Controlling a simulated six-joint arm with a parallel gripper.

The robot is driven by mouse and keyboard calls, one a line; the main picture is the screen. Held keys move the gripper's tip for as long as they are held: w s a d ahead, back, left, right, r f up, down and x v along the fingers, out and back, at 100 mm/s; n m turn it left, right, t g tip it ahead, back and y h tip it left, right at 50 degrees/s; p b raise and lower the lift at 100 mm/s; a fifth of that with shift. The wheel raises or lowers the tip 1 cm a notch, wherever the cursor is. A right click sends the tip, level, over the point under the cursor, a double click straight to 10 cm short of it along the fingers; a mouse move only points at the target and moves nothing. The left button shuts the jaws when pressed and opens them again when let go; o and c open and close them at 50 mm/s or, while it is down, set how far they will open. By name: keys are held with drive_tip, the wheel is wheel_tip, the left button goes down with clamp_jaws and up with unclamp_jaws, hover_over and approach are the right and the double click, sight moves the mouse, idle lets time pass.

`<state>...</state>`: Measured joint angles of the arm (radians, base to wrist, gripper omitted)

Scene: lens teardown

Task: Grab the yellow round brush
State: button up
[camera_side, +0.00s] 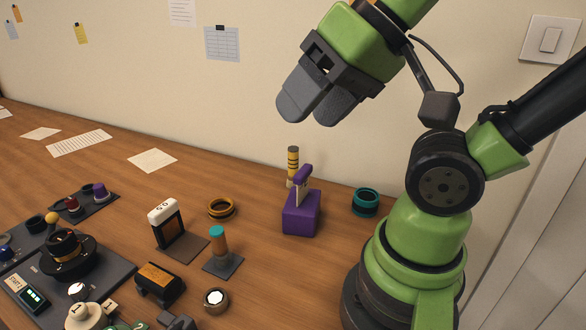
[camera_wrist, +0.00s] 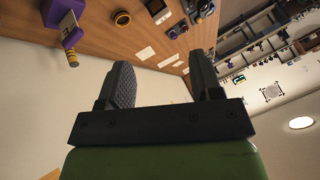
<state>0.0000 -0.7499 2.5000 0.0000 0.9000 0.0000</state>
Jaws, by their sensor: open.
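A yellow cylinder with dark bands (camera_side: 292,161), which looks like the yellow round brush, stands upright on the table close behind the purple holder, its lower part partly hidden by it. It also shows in the wrist view (camera_wrist: 72,58) at the upper left, beside the purple holder. My gripper (camera_side: 309,108) is in the air well above the table, tilted down to the left, above the banded cylinder in the side picture. In the wrist view my gripper (camera_wrist: 160,68) has its two fingers apart, with nothing between them.
The purple holder (camera_side: 300,215) stands right in front of the banded cylinder. A teal ring (camera_side: 366,202) lies to its right and a yellow ring (camera_side: 221,207) to its left. Several lens parts and trays crowd the front left. The wall (camera_side: 250,120) rises close behind.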

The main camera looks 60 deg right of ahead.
drive_tip(key=w+d+r+n+g+h, duration=0.2)
drive_tip(key=w+d, duration=0.3)
drive_tip(key=w, duration=0.3)
drive_tip(key=n+g, duration=0.5)
hover_over(293, 148)
wheel_tip(293, 148, down, 17)
drive_tip(key=shift+w+d+r, duration=0.1)
drive_tip(key=shift+w, duration=0.05)
wheel_tip(293, 148, down, 4)
drive_tip(key=shift+r, duration=0.2)
drive_tip(key=shift+f, duration=3.05)
drive_tip(key=c, duration=1)
